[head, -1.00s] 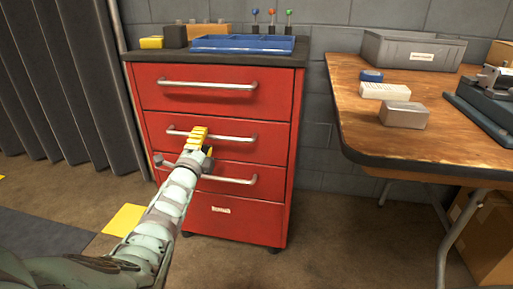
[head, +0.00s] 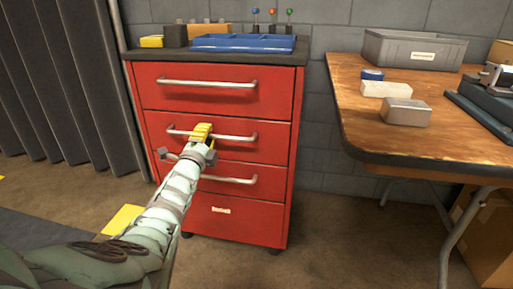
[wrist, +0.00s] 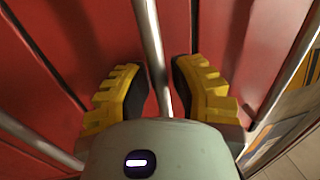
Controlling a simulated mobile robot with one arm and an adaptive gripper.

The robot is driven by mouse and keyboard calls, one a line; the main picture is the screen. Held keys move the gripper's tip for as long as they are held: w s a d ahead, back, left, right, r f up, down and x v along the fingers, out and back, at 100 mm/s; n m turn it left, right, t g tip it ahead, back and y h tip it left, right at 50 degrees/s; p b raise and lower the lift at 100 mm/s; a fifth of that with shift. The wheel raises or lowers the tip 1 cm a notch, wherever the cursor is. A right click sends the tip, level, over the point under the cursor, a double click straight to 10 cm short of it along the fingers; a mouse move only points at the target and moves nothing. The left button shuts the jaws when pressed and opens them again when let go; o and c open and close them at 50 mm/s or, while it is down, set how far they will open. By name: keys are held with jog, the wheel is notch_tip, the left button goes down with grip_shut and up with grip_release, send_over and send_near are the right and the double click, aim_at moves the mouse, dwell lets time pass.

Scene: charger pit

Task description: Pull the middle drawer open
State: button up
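A red drawer cabinet (head: 290,205) stands against the wall. The middle drawer (head: 275,142), second from the top, looks closed, with a silver bar handle (head: 240,138) across its front. My gripper (head: 202,131), with yellow fingers, is at the left-centre part of this handle. In the wrist view the handle (wrist: 148,35) runs between my two open fingers (wrist: 160,88), with a gap on each side. The handle's far part below is hidden by the gripper body.
The top drawer (head: 190,98) and the drawer below (head: 270,172) also have bar handles and look closed. A blue tray (head: 240,45) sits on top of the cabinet. A wooden workbench (head: 400,148) stands at the right; floor between is clear.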

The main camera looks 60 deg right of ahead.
grip_shut()
jog(key=shift+a+r, duration=0.1)
jog(key=shift+a, duration=0.1)
jog(key=r+p+v, duration=0.2)
jog(key=p+v, duration=0.1)
jog(key=v, duration=1)
jog(key=a+r+p+v, duration=0.1)
jog(key=r+p+v, duration=0.2)
jog(key=v, duration=1.1)
jog(key=shift+s, duration=0.35)
jog(key=shift+d, duration=0.1)
jog(key=shift+o, duration=2.1)
grip_release()
jog(key=shift+w, duration=0.1)
